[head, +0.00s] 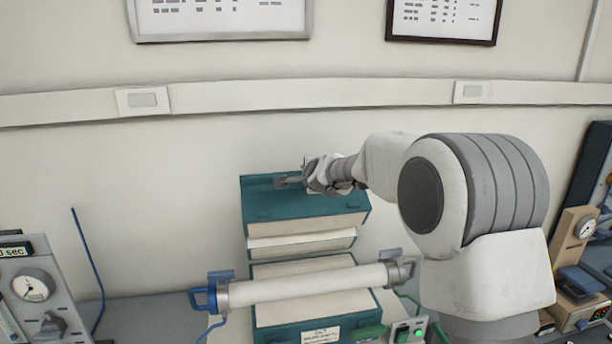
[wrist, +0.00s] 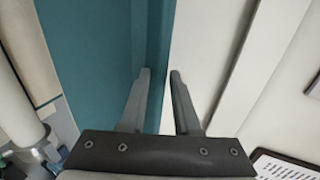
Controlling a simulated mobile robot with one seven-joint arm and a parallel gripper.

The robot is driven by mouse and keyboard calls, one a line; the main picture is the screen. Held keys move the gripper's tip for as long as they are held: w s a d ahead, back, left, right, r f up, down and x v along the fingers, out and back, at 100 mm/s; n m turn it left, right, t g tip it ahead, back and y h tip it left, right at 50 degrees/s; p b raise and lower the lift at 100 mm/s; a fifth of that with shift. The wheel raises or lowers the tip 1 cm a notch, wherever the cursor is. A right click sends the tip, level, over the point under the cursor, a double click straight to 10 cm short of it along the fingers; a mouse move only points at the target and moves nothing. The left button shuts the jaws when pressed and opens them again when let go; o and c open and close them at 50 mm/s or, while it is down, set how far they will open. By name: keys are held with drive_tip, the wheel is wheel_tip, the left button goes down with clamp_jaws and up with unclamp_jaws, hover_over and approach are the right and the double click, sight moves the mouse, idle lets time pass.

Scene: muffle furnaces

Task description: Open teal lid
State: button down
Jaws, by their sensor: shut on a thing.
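The teal lid (head: 300,205) is at the top of a teal and cream furnace in the middle of the head view. It appears raised, with cream lining (head: 300,243) showing below it. The lower teal body (head: 290,335) carries a small white label. My gripper (head: 286,181) is at the lid's far upper edge. In the wrist view my gripper's two fingers (wrist: 160,74) are close together on either side of a thin teal edge of the lid (wrist: 95,60), shut on it. The exact contact is partly hidden by the fingers.
A white tube (head: 305,285) with blue and grey end fittings crosses in front of the furnace. A grey panel with a dial (head: 33,285) stands at left, and other instruments (head: 580,270) stand at right. The wall (head: 150,180) is close behind.

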drive_tip(key=shift+w+r, duration=0.1)
drive_tip(key=shift+r, duration=0.4)
drive_tip(key=c, duration=0.8)
unclamp_jaws()
drive_tip(key=shift+o, duration=0.2)
drive_tip(key=shift+f, duration=0.2)
drive_tip(key=b+v, duration=0.2)
drive_tip(key=v, duration=1.5)
drive_tip(key=shift+s, duration=0.35)
drive_tip(key=shift+d, duration=0.1)
